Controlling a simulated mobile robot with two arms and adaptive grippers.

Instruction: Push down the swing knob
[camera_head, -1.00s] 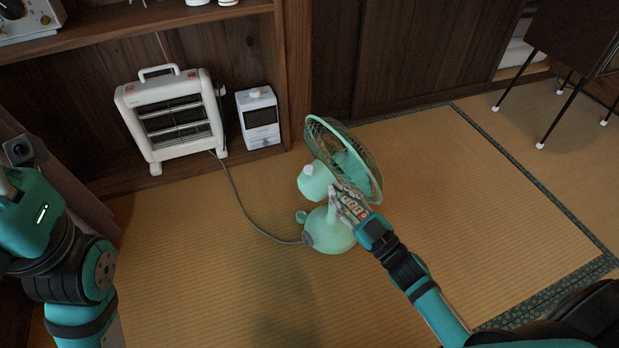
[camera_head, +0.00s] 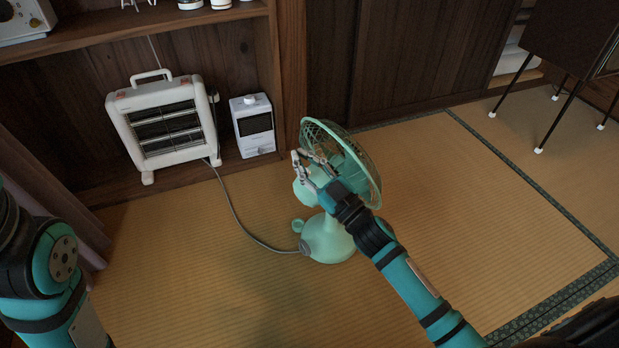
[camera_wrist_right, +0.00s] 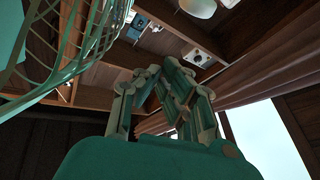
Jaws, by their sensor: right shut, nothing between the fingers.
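A mint-green fan (camera_head: 330,242) stands on the tatami, its cage (camera_head: 368,170) turned to the right. Its rounded motor housing (camera_head: 303,193) is partly covered by my right gripper. The swing knob cannot be made out now; the gripper lies over the top of the housing. My right gripper (camera_head: 299,160) is shut and empty, its fingers over or just above the housing. Whether it touches is unclear. In the right wrist view the shut fingers (camera_wrist_right: 160,75) point upward, with the fan cage (camera_wrist_right: 80,45) to the left. My left gripper is out of view; only its arm shows.
A white heater (camera_head: 165,125) and a small white box-shaped device (camera_head: 254,125) stand by the wooden shelf. A grey cord (camera_head: 232,205) runs to the fan base. A dark cabinet on thin legs (camera_head: 575,45) is at the back right. The mat right of the fan is clear.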

